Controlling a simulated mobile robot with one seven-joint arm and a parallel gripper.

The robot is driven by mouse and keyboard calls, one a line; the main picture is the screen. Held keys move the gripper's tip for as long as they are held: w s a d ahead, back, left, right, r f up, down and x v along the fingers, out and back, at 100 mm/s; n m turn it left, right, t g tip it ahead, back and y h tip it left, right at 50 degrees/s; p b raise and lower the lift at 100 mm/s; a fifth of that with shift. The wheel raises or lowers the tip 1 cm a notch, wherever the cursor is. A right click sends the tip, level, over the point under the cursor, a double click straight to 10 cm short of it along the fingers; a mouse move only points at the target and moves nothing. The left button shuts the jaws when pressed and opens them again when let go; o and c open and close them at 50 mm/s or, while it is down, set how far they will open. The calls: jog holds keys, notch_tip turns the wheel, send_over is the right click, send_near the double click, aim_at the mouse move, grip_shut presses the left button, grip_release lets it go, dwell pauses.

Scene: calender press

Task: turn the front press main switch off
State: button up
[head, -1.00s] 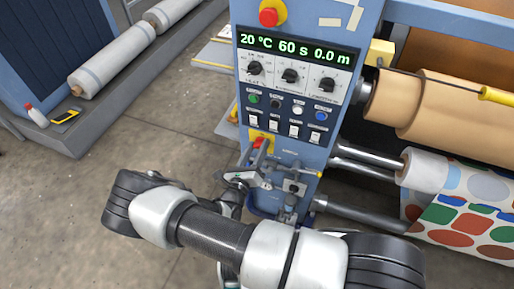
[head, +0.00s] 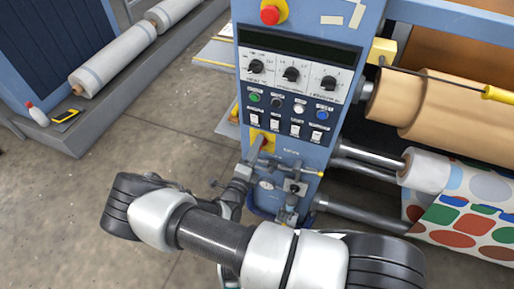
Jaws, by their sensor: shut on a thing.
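The front press main switch (head: 260,143) has a red handle on a yellow plate, low on the blue control panel (head: 300,155). The handle is slanted and partly hidden. My gripper (head: 258,157) is at the lower end of the handle and shut on it; the fingertips are small and hard to make out. The display (head: 299,47) at the top of the panel is dark, with no figures on it.
A red emergency button (head: 270,15) sits above the display. Knobs, coloured buttons and white rocker switches lie between display and main switch. Rollers and patterned material (head: 470,215) are at the right. Bare floor (head: 150,130) is open at the left.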

jog(key=shift+f+n, duration=0.1)
jog(key=shift+n, duration=0.4)
jog(key=o, duration=1.1)
jog(key=shift+c, duration=0.2)
jog(key=shift+s, duration=0.1)
jog(key=p+v, duration=0.1)
jog(key=v, duration=1.6)
jog(key=shift+s, duration=0.15)
